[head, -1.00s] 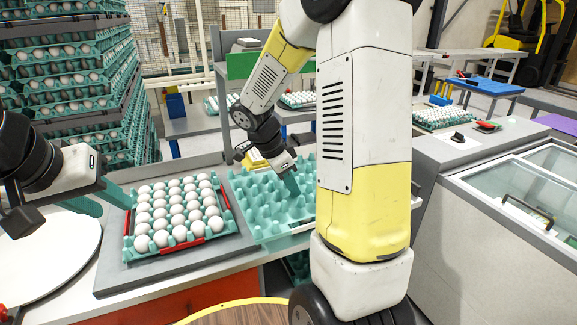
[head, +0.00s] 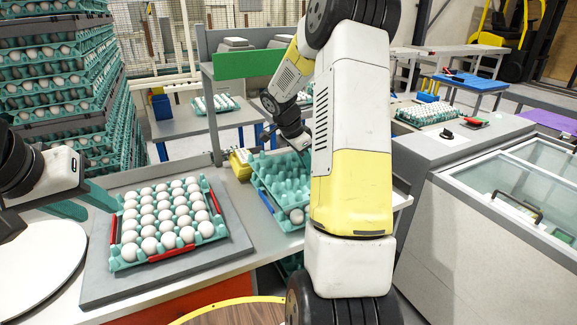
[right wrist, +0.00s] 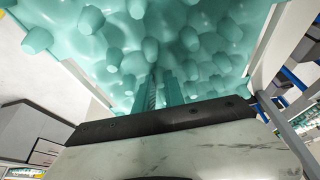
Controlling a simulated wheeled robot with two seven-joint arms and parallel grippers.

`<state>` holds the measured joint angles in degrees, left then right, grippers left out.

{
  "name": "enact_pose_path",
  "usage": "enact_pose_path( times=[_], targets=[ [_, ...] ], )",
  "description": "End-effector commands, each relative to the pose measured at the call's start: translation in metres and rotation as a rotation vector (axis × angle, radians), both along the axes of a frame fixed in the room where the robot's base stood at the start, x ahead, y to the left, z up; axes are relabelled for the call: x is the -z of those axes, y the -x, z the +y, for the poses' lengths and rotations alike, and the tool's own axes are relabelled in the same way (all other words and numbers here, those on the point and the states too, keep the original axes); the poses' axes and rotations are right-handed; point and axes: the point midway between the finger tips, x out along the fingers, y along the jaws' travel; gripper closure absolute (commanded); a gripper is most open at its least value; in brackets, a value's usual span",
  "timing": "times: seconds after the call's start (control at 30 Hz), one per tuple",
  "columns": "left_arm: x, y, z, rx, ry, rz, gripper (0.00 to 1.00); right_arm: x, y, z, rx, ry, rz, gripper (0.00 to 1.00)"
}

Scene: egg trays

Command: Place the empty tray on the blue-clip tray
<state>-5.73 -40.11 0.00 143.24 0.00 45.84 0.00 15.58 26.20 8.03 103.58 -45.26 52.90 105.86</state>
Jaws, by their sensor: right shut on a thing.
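The empty teal tray (head: 272,172) is held up at a tilt beside my right arm, and it fills the top of the right wrist view (right wrist: 120,40). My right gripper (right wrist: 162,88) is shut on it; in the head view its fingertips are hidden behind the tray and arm. Below the tray, a blue strip (head: 257,203) and an egg (head: 297,215) show from the blue-clip tray, which is mostly hidden by the empty tray and my arm. My left gripper (head: 84,203) is open and empty, at the left of the red-clip egg tray.
The red-clip tray (head: 113,236), full of white eggs, lies on a grey mat (head: 130,285) at the left. Tall stacks of egg trays stand behind it. A glass-topped chest (head: 520,190) stands at the right.

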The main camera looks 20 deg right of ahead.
Motion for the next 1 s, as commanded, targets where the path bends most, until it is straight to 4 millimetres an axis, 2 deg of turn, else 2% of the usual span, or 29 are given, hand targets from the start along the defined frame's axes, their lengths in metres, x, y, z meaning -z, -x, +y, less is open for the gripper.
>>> enact_pose_path(
  times=[0.07, 0.2, 0.3, 0.57, 0.6, 0.7, 1.0],
  targets=[
    [0.0, 0.0, 0.0, 0.0, 0.0, 0.0, 0.64, 0.001, -0.005, -0.009, 0.004, 0.0, -0.001, 1.0],
    [0.0, 0.0, 0.0, 0.0, 0.0, 0.0, 0.64, 0.026, -0.004, -0.008, 0.001, -0.002, 0.004, 1.0],
    [0.0, 0.0, 0.0, 0.0, 0.0, 0.0, 0.64, 0.036, -0.005, -0.007, 0.0, -0.001, 0.001, 1.0],
    [0.0, 0.0, 0.0, 0.0, 0.0, 0.0, 0.64, 0.037, -0.005, -0.007, 0.001, 0.0, -0.001, 1.0],
    [0.0, 0.0, 0.0, 0.0, 0.0, 0.0, 0.64, 0.037, -0.005, -0.007, 0.001, -0.001, 0.0, 0.84],
    [0.0, 0.0, 0.0, 0.0, 0.0, 0.0, 0.64, 0.037, -0.005, -0.007, 0.001, 0.0, 0.0, 0.65],
    [0.0, 0.0, 0.0, 0.0, 0.0, 0.0, 0.64, 0.037, -0.005, -0.007, 0.002, 0.0, -0.001, 0.64]
  ],
)
